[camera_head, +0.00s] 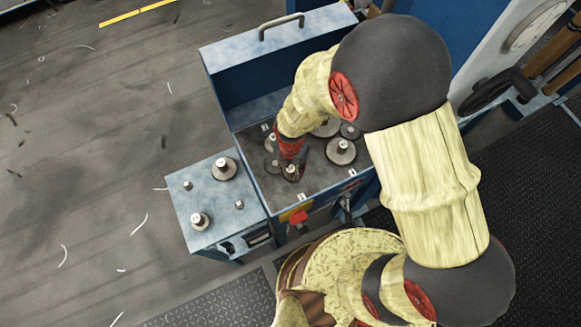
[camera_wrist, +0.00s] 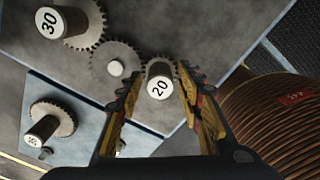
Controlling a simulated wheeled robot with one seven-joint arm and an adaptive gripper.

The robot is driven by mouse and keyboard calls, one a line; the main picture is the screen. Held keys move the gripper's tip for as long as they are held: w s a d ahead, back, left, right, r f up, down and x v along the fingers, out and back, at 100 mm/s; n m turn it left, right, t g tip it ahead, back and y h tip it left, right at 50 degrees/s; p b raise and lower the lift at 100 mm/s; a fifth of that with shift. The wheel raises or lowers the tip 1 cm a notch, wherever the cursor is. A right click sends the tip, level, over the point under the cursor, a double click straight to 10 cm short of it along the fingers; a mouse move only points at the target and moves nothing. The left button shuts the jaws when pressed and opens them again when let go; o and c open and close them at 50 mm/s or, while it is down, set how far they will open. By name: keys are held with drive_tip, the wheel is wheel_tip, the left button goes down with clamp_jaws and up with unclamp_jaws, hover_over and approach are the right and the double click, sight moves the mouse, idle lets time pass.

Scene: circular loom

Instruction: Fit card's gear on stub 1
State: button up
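In the wrist view, a grey gear with a hub labelled 20 (camera_wrist: 159,88) stands on the dark deck between my gripper's fingertips (camera_wrist: 160,76). The fingers are apart, one on each side of the hub, with narrow gaps showing beside it. In the head view, my gripper (camera_head: 289,150) points down just above this gear (camera_head: 292,172). A plain gear with a small pale centre (camera_wrist: 116,67) lies close beside it. A larger gear labelled 30 (camera_wrist: 50,22) is at upper left. I cannot read a card or tell which stub is stub 1.
Another hubbed gear (camera_head: 341,150) stands to the right on the deck. A raised blue cover with a handle (camera_head: 281,26) is behind. A red-yellow part (camera_head: 298,216) is on the front.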

sight(291, 168)
drive_tip(key=shift+o, duration=0.6)
wheel_tip(291, 168, up, 12)
idle(1.0)
